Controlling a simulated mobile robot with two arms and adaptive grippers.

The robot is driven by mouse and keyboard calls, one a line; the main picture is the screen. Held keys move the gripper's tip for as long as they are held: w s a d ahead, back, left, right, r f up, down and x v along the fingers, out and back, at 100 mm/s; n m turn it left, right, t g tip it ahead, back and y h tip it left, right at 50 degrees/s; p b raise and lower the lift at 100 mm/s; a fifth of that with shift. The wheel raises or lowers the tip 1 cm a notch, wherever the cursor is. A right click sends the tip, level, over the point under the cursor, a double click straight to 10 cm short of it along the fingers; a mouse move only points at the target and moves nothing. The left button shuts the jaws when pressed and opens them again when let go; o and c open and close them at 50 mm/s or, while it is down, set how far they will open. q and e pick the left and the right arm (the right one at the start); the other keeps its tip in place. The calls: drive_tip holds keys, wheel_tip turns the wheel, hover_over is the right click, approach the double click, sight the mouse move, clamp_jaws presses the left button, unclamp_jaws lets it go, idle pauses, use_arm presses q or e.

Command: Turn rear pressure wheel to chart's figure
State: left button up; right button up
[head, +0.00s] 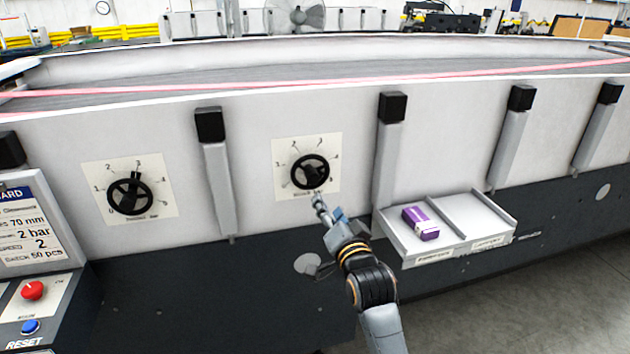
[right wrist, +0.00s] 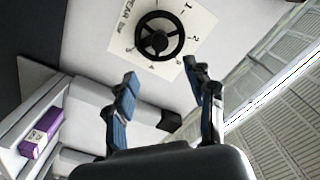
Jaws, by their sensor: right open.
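Two black handwheels sit on white scale plates on the machine's side. The left wheel (head: 129,193) has a scale with figures from 0 up. The right wheel (head: 310,171) also shows in the right wrist view (right wrist: 159,38), where its plate's partly visible label seems to end in "EAR". I cannot read its setting surely. My right gripper (head: 319,200) is open and empty, just below this wheel. In the right wrist view, the open fingers (right wrist: 162,78) point at the wheel, apart from it. The chart (head: 25,225) at the left edge shows "2 bar". My left gripper is out of view.
A shallow two-part tray (head: 470,236) with a purple box (head: 421,224) juts out right of my right arm. Grey posts with black caps (head: 210,124) stand beside the wheels. A red knob (head: 33,290) and blue reset button (head: 30,327) are at lower left.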

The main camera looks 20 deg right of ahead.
sight(314, 181)
drive_tip(key=w+p, duration=0.2)
drive_tip(key=w, duration=1)
drive_tip(key=shift+w+d+p, duration=0.2)
drive_tip(key=shift+p, duration=0.2)
clamp_jaws()
